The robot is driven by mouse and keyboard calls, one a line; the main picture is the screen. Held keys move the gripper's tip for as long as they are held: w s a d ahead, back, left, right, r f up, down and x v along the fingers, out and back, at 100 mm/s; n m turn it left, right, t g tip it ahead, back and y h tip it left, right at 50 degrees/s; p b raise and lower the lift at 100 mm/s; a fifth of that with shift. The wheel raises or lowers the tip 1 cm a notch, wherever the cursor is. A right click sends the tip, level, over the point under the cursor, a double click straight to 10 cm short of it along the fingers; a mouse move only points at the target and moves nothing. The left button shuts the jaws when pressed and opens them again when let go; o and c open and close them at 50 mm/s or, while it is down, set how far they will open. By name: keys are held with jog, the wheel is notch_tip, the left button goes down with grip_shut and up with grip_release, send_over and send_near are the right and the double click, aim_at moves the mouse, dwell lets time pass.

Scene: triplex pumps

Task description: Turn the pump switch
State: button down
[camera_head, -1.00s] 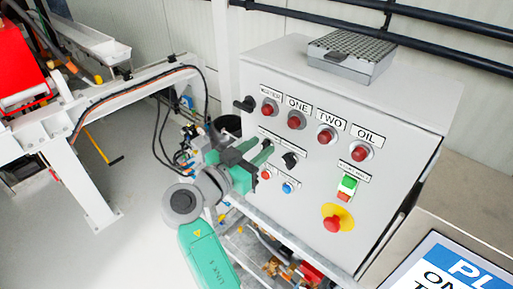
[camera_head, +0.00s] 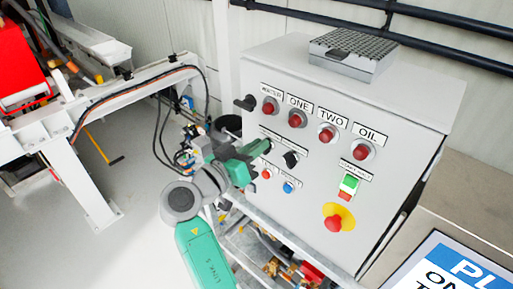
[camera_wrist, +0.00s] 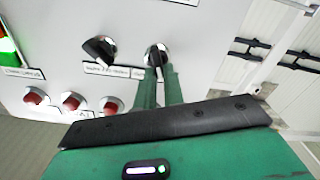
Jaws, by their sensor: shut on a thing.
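The grey control panel (camera_head: 310,215) carries two black rotary switches in its middle row. The right one (camera_head: 291,159) is free; it also shows in the wrist view (camera_wrist: 100,48), left of my fingers. My gripper (camera_head: 264,147) reaches the left switch from the left. In the wrist view, the two green fingers of my gripper (camera_wrist: 159,74) are shut on this left switch (camera_wrist: 155,54). Its silver collar shows, but the fingers hide much of its knob, so its exact angle is unclear.
Red lamps (camera_head: 296,120) line the panel above the switches. A red button (camera_head: 266,173) and a blue button (camera_head: 288,187) sit below. A red emergency stop (camera_head: 333,223) and green switch (camera_head: 349,184) are at right. A black knob (camera_head: 246,103) projects at the panel's left edge.

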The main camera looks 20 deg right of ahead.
jog(key=shift+w+a+n+p, duration=0.15)
jog(key=shift+n+p, duration=0.25)
jog(key=shift+n, duration=1.7)
jog(key=shift+w+f, duration=0.1)
jog(key=c, duration=1.5)
grip_release()
jog(key=b+v, duration=0.1)
jog(key=v, duration=0.6)
jog(key=shift+s+a, duration=0.2)
jog(key=shift+a, duration=0.1)
